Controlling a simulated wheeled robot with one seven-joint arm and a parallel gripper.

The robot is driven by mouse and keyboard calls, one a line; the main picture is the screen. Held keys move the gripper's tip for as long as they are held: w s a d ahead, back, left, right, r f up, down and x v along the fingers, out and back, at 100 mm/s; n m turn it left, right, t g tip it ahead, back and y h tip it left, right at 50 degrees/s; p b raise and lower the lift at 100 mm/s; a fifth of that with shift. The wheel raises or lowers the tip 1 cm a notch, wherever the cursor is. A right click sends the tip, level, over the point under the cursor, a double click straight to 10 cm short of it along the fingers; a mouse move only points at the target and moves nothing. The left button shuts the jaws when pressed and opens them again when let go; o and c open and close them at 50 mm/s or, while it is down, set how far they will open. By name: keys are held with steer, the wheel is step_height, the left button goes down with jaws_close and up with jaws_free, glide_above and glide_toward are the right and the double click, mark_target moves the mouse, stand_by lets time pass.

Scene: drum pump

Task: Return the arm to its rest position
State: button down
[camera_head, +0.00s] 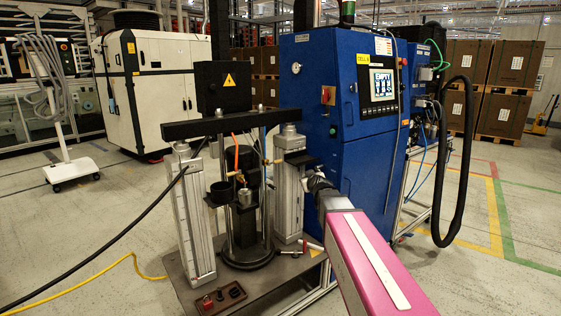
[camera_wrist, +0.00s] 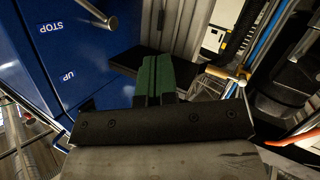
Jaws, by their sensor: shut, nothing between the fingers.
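My gripper (camera_head: 316,182) is at the end of my pink arm, beside the right column of the drum pump and in front of the blue cabinet. In the wrist view its green fingers (camera_wrist: 154,78) are together, with nothing between them. The drum pump (camera_head: 246,195) stands on a grey base, between two silver columns under a black crossbeam (camera_head: 222,124). The wrist view shows a blue panel (camera_wrist: 70,50) labelled STOP and UP, with a metal lever (camera_wrist: 95,15) in front of it. I cannot tell whether the fingers touch anything.
The blue cabinet (camera_head: 335,110) with a screen (camera_head: 382,84) stands close behind my gripper. A black hose (camera_head: 120,235) and a yellow cable (camera_head: 85,285) run at the left. Boxes (camera_head: 500,75) are stacked at the back right.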

steer(key=s+d+f+m+g, duration=0.15)
steer(key=s+f+g, duration=0.65)
steer(key=s+f, duration=0.85)
steer(key=s+d+f+m+g+h, duration=0.2)
steer(key=s+f+g, duration=0.5)
steer(key=s, duration=0.6)
step_height(320, 180, down, 3)
steer(key=shift+s+d+r+m, duration=0.2)
steer(key=shift+s+d+m, duration=0.15)
steer(key=shift+d+m, duration=0.55)
